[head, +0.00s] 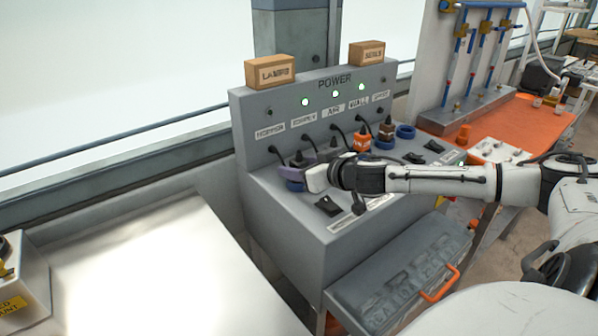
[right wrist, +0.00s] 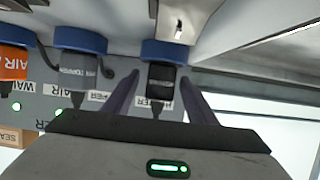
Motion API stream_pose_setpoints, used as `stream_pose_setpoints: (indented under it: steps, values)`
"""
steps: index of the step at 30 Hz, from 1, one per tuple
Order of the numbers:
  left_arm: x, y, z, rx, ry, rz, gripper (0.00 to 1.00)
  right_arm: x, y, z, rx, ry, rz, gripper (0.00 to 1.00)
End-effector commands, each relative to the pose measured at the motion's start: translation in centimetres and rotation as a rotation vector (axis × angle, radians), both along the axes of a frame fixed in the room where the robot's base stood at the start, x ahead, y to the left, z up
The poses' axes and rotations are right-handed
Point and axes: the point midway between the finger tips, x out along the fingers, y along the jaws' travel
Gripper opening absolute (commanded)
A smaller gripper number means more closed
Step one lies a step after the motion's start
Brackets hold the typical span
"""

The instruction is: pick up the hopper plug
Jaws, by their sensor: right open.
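The hopper plug (right wrist: 162,80) is a black plug seated in a blue socket ring (right wrist: 166,50), with its cord running out toward the panel. In the head view it is mostly hidden by my right gripper (head: 298,171), at the left end of the row of plugs. In the right wrist view the two fingers of my right gripper (right wrist: 160,84) stand apart, one on each side of the plug. A gap shows on both sides, so the gripper is open around it. My left gripper is in neither view.
A grey plug (right wrist: 75,66) sits close beside it, then an orange plug (head: 362,141) and a dark plug (head: 386,130). The grey power panel (head: 250,125) rises behind. Black rocker switches (head: 327,206) lie in front. An empty blue socket (head: 405,131) is at the right.

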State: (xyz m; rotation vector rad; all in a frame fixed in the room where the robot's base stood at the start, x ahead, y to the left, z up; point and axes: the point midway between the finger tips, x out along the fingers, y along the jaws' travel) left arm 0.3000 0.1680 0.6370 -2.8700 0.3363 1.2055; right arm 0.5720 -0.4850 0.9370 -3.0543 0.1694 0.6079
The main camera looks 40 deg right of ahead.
Motion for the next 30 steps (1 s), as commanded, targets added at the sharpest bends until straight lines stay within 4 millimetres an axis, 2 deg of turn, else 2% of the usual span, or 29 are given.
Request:
stream_pose_setpoints:
  steps: [8, 15, 17, 25, 30]
  values:
    - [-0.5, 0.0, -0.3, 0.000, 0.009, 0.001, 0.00, 0.1, 0.0, -0.1, -0.001, 0.000, 0.002, 0.52]
    - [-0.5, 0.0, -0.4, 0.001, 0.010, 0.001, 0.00, 0.1, 0.0, -0.1, -0.002, 0.001, 0.001, 0.11]
    - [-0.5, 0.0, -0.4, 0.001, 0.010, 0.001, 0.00, 0.1, 0.0, 0.0, -0.002, -0.001, 0.002, 0.03]
    - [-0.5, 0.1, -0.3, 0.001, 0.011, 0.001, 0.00, 0.1, 0.0, 0.5, -0.002, -0.002, 0.001, 0.04]
    - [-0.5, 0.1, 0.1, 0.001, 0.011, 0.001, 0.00, 0.2, -0.1, 3.4, -0.006, -0.004, 0.001, 0.04]
